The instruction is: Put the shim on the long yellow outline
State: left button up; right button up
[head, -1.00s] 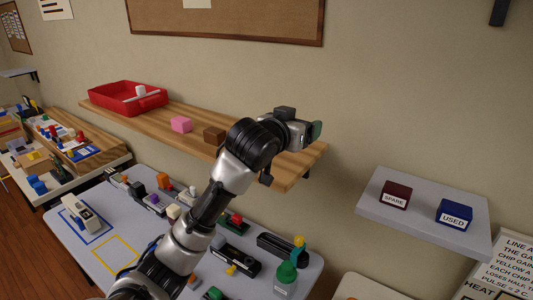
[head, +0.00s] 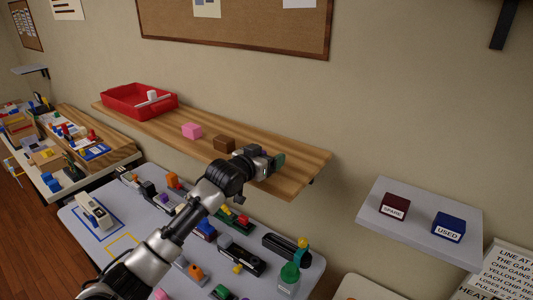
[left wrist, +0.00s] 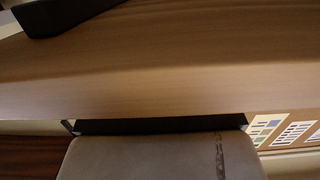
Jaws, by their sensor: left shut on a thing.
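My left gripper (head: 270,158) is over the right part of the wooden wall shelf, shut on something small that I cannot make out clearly. I cannot tell whether this is the shim. In the left wrist view a broad grey-brown surface and a dark bar fill the bottom, with wood grain above. A yellow outline (head: 122,236) shows on the grey table at the lower left, partly hidden by my left arm. My right gripper is not in view.
The shelf (head: 305,165) holds a red tray (head: 113,101), a pink block (head: 191,130) and a brown block (head: 224,144). SPARE (head: 395,206) and USED (head: 449,226) boxes stand on a grey shelf.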

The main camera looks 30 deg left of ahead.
pick_arm(q)
jog(key=shift+f, duration=0.4)
jog(key=shift+f, duration=0.1)
jog(key=o, duration=0.8)
jog(key=shift+o, duration=0.2)
jog(key=shift+s, duration=0.1)
jog(key=b+v, duration=0.4)
jog(key=v, duration=0.7)
jog(key=shift+s, duration=0.35)
